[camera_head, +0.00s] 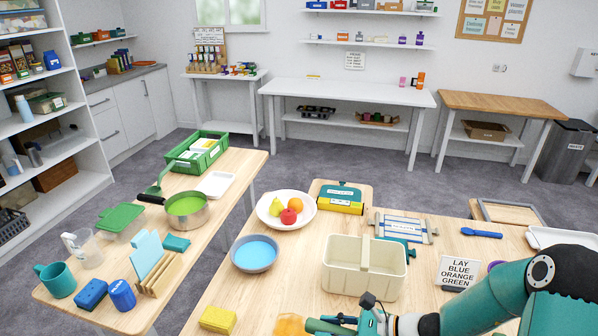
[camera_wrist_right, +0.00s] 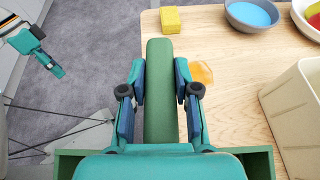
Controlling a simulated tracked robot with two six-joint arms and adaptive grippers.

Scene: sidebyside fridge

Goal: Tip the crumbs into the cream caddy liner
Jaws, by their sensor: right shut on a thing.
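The cream caddy (camera_head: 341,282) stands upright on the near table, open at the top, with a band across its middle. I cannot make out a separate liner or what is inside it. My right gripper (camera_wrist_right: 162,92) is shut on a long green handle (camera_wrist_right: 160,60). Darker green sides (camera_wrist_right: 261,160) show below it, perhaps a pan, mostly hidden by the gripper. The handle is left of the caddy in the right wrist view. I see no crumbs. My left gripper (camera_wrist_right: 54,68) seems to show at the upper left, over the floor; its jaws are unclear.
An amber patch (camera_wrist_right: 202,73) lies on the table beside the handle. A yellow sponge (camera_head: 218,319), a blue-filled bowl (camera_head: 255,253) and a fruit plate (camera_head: 270,220) are left of the caddy. A sign (camera_head: 458,273) stands to its right. Bare wood lies before the bowl.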

